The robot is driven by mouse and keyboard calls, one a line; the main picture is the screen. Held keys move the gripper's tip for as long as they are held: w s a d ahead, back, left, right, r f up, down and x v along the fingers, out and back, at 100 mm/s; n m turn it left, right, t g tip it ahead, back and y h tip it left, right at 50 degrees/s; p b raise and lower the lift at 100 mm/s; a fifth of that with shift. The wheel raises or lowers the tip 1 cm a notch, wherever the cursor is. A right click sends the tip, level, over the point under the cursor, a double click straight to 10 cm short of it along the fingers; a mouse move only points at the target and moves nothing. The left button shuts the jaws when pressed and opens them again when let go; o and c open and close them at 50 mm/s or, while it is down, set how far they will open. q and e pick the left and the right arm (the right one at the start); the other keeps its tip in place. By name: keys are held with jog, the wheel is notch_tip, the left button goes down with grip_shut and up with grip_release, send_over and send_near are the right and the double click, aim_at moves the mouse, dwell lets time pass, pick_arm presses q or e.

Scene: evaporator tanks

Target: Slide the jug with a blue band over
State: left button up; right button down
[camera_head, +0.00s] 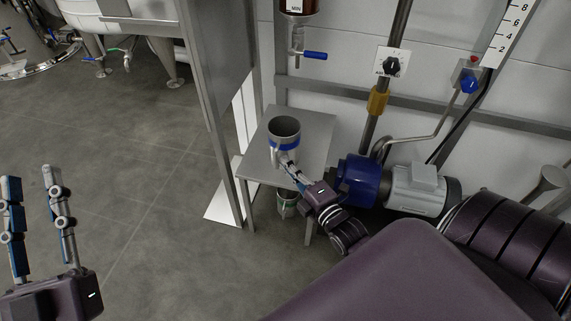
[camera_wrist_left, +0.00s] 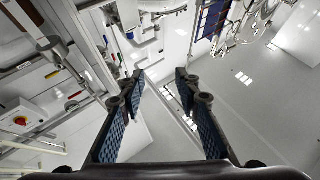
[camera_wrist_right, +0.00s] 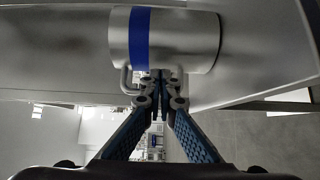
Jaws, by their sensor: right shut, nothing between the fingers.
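The metal jug with a blue band (camera_head: 284,133) stands upright on a small grey table (camera_head: 318,126). In the right wrist view the jug (camera_wrist_right: 190,40) fills the upper middle, its blue band left of centre and its handle facing my gripper. My right gripper (camera_head: 284,160) is shut and empty, its fingertips (camera_wrist_right: 160,76) at the jug's side by the handle. I cannot tell whether they touch it. My left gripper (camera_head: 28,178) is open and empty, far left of the table; its spread fingers (camera_wrist_left: 157,78) show in the left wrist view.
Another container (camera_head: 287,203) is partly visible under the table. A tank outlet with a blue-handled valve (camera_head: 313,55) hangs behind the table. A steel post (camera_head: 222,120) stands at the table's left, and a blue and grey pump (camera_head: 415,188) at its right.

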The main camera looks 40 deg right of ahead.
pick_arm(q)
jog(key=shift+s+r+t, duration=0.4)
jog(key=shift+r, duration=0.2)
pick_arm(e)
jog(key=shift+w, duration=0.45)
